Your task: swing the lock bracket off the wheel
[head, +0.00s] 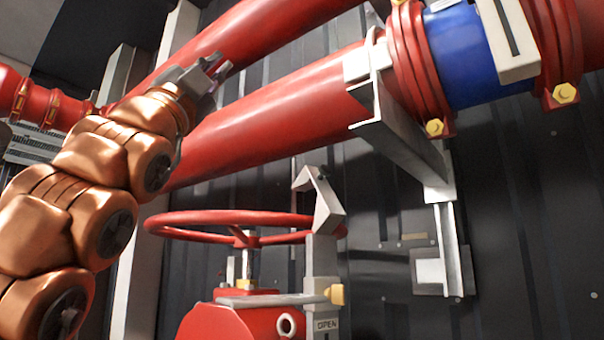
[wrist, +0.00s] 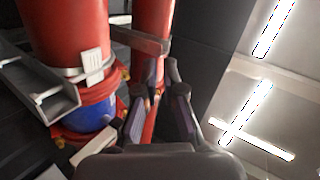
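The red handwheel (head: 185,218) lies roughly level above the red valve body (head: 215,325) at the lower middle of the head view. The lock bracket (head: 322,215) is a pale grey upright with a bent, hooked top. It stands at the wheel's right side, its top rising above the rim. A yellow knob (head: 336,294) is at its lower part, above a plate reading OPEN. My gripper (head: 219,70) is up and left of the wheel, well apart from the bracket, beside the upper red pipe. Its fingers (wrist: 158,105) are apart in the wrist view, with nothing held. Wheel and bracket do not show there.
Large red pipes (head: 270,120) cross above the wheel. A grey pipe support (head: 405,135) juts out at upper right, near a blue pipe section (head: 470,55). A dark panelled wall (head: 385,225) stands behind. There is open space between my arm and the bracket, above the wheel.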

